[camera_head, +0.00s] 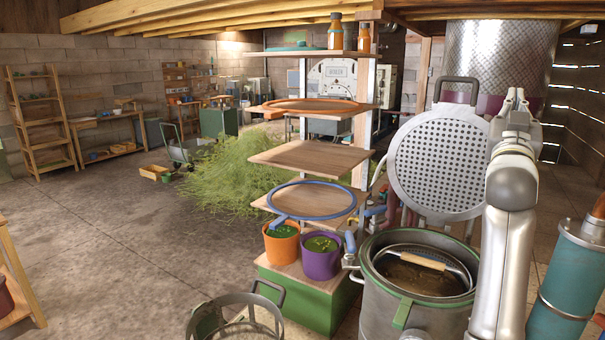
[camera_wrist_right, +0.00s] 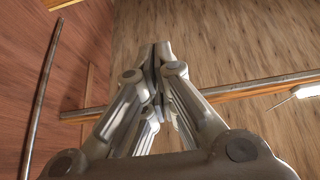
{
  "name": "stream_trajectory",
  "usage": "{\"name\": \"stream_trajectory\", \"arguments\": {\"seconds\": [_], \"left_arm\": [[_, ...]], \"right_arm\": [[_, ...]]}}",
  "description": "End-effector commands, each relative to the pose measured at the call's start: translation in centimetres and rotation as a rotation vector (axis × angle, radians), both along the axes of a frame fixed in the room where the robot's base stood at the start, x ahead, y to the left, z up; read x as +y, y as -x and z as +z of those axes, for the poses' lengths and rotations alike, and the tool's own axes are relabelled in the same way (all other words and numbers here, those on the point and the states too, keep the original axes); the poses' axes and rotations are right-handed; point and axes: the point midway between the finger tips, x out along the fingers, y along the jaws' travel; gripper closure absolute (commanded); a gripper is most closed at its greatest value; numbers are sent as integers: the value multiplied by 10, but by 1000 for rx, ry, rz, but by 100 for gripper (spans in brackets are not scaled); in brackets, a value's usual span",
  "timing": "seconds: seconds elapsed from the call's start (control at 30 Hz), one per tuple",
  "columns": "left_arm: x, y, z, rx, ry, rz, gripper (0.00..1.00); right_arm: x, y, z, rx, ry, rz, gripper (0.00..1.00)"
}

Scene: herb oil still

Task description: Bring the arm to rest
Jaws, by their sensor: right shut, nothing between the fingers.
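My right arm rises from the bottom right of the head view. My right gripper (camera_head: 516,100) points up at its top end, in front of the perforated round lid and the metal column. In the right wrist view the fingers of my right gripper (camera_wrist_right: 161,52) are pressed together, with nothing between them. My left gripper is in neither view.
An open steel pot (camera_head: 420,318) with a strainer inside stands left of my arm, below the raised perforated lid (camera_head: 437,163). A teal cylinder (camera_head: 570,285) stands close on the right. Wooden shelves (camera_head: 312,158) stand in the middle.

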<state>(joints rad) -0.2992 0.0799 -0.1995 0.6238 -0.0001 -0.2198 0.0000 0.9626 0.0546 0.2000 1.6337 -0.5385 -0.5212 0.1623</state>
Motion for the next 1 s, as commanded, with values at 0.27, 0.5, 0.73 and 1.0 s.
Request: {"name": "stream_trajectory", "arguments": {"seconds": [0.27, 0.5, 0.73, 1.0], "left_arm": [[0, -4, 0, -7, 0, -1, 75], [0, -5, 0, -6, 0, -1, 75], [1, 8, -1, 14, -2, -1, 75], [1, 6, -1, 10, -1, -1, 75]], "right_arm": [[9, -6, -65, 123, -23, 19, 100], [23, -3, -151, 288, -53, 49, 100], [53, 29, -287, 572, -102, 110, 100], [95, 106, -428, 916, -159, 195, 100]]}}
